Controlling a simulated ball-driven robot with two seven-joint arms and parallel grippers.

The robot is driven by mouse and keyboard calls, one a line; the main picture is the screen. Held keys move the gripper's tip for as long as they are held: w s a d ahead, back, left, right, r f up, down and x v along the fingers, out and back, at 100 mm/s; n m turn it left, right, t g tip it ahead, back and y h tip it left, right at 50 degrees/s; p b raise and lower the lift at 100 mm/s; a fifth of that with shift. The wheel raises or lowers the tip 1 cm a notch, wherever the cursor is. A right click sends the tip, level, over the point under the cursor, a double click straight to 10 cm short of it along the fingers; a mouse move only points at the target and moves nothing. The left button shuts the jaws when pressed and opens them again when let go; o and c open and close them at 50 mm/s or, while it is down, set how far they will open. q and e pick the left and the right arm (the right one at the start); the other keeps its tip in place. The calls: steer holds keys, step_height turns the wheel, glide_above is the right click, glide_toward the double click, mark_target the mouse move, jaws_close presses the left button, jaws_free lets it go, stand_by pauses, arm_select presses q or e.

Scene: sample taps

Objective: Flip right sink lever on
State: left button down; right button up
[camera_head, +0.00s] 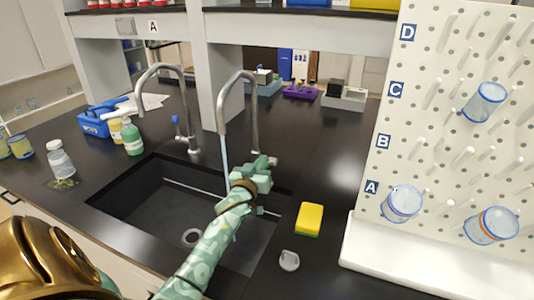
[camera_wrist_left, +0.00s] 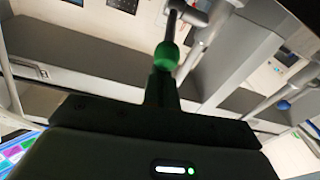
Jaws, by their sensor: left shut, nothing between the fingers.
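The right tap (camera_head: 254,115) is a tall curved metal faucet behind the dark sink (camera_head: 150,195). A pale blue stream (camera_head: 225,165) runs from its spout down toward the sink. My left gripper (camera_head: 268,163) is at the base of this tap, shut and empty. It hides most of the right lever in the head view. In the left wrist view, a green knob (camera_wrist_left: 167,54) on a metal rod lies right at the tip of the shut fingers (camera_wrist_left: 162,88). I cannot tell whether they touch. My right gripper is not in view.
The left tap (camera_head: 186,110) has a blue-knobbed lever (camera_head: 175,120). A yellow sponge (camera_head: 310,218) lies right of the sink, before a white pegboard (camera_head: 430,120) with beakers. Bottles (camera_head: 131,138) and a blue caddy (camera_head: 97,120) stand left.

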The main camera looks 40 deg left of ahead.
arm_select(q)
steer(key=shift+s+d+f, duration=0.1)
steer(key=shift+s+f, duration=0.3)
steer(key=shift+f, duration=0.2)
steer(key=shift+f, duration=0.2)
steer(key=shift+s, duration=0.1)
steer(key=r+p+v, duration=0.1)
steer(key=p+v, duration=0.1)
steer(key=v, duration=0.9)
steer(key=shift+s+d+f, duration=0.25)
steer(key=shift+s, duration=0.15)
steer(key=shift+r+p, duration=0.1)
steer(key=shift+p, duration=0.2)
